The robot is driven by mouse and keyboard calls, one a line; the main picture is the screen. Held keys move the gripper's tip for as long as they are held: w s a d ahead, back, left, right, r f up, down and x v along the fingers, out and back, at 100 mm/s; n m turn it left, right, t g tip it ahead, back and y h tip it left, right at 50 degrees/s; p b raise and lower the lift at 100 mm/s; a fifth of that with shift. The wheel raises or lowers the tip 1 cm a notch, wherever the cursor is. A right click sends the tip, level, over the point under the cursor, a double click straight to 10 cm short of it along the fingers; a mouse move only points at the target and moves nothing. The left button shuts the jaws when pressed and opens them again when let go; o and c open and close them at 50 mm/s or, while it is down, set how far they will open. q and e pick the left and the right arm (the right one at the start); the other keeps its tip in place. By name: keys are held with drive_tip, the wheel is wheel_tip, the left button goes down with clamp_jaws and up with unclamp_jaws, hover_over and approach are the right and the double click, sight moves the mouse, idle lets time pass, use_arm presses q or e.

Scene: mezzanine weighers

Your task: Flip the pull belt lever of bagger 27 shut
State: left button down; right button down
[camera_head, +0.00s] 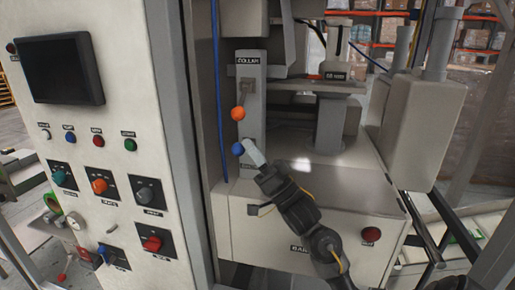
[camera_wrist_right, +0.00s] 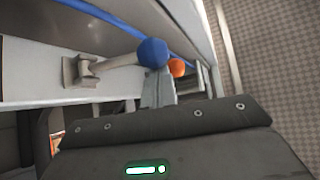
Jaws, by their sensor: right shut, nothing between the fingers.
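A grey upright plate (camera_head: 249,100) on the bagger carries two ball-ended levers. The upper one, under a label reading COLLAR, has an orange ball (camera_head: 238,114). The lower one has a blue ball (camera_head: 238,149); its label is too small and covered to read. In the right wrist view the blue ball (camera_wrist_right: 152,53) sits on a grey arm from a bracket (camera_wrist_right: 80,70), with the orange ball (camera_wrist_right: 177,68) behind. My right gripper (camera_head: 251,148) is shut and empty, its tips right beside the blue ball; I cannot tell whether they touch. My left gripper is out of view.
A control panel (camera_head: 98,125) with a dark screen, buttons and rotary switches stands at the left. A blue cable (camera_head: 219,90) runs down left of the plate. A pale machine housing (camera_head: 270,226) with a red button (camera_head: 371,234) lies below. Grey machine blocks (camera_head: 425,125) stand at the right.

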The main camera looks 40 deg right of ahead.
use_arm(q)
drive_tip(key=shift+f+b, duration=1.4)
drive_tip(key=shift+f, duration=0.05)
use_arm(e)
drive_tip(key=shift+s+a+f+n+g+y, duration=0.1)
drive_tip(key=shift+a+f+n+g+y, duration=0.1)
drive_tip(key=shift+f+n+y, duration=0.65)
drive_tip(key=shift+s+a+f+n+g+y, duration=0.1)
drive_tip(key=shift+f+n+g+y, duration=0.1)
drive_tip(key=shift+f+n+y, duration=0.6)
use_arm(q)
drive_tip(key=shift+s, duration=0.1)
